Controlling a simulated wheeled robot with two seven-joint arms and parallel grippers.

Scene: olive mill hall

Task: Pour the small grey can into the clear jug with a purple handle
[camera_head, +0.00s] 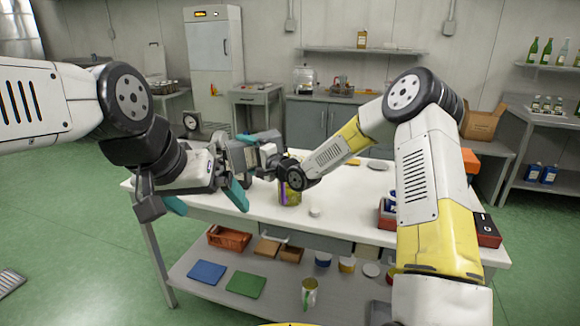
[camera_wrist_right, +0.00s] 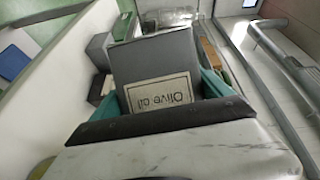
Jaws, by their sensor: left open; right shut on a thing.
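The clear jug (camera_head: 291,190) stands upright on the white table, with its purple handle on the left side and yellow-green contents showing. My right gripper (camera_head: 243,150) is to the left of the jug and above it, pointing left. It is shut on the small grey can, largely hidden in the head view. In the right wrist view the grey can (camera_wrist_right: 138,62) sits between the teal fingers, its "Olive oil" label upside down. My left gripper (camera_head: 206,200) is open and empty, lower and left of the right gripper, over the table's left end.
The white table (camera_head: 345,195) has free room right of the jug. A small white round thing (camera_head: 315,212) lies near its front edge. A red box (camera_head: 486,230) stands at the right end. The lower shelf holds blue (camera_head: 207,272) and green boards, boxes and a mug (camera_head: 309,293).

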